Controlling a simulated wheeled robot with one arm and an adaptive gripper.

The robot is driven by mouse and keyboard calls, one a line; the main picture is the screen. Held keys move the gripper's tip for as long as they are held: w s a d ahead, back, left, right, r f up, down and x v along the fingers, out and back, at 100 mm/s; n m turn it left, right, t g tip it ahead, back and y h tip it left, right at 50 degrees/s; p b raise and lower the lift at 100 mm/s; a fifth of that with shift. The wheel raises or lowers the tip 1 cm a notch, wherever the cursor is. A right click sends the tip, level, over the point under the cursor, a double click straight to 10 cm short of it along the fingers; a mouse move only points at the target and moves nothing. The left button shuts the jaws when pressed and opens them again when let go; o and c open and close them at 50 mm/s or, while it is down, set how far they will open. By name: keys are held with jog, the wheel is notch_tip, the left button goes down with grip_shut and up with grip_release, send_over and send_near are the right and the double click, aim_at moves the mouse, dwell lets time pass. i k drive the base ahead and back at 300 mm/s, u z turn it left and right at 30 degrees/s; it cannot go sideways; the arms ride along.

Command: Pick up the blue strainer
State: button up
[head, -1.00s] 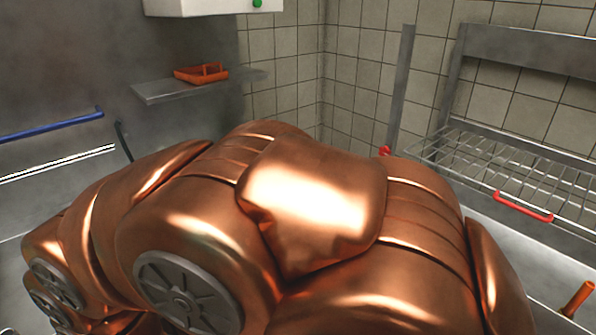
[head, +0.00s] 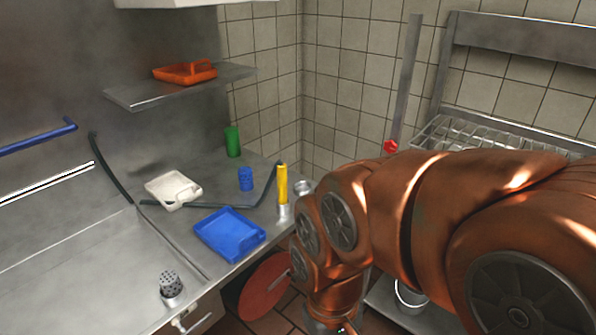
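A small blue cylinder (head: 245,179), which looks like the blue strainer, stands upright on the steel counter (head: 205,210) near the back corner. Any holes in it are too small to make out clearly. A blue tray-like piece (head: 229,234) lies closer, at the counter's front edge. My copper arm comes in from the right and bends down in front of the counter's right end. Its lower end reaches the bottom edge of the picture, well below and right of the blue cylinder. My gripper's fingers do not show.
An orange tray (head: 185,72) sits on the wall shelf (head: 130,95). A wire rack (head: 470,135) stands at right.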

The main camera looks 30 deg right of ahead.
aim_at(245, 178)
jog(key=u, duration=2.8)
jog(key=k, duration=1.3)
jog(key=z, duration=0.9)
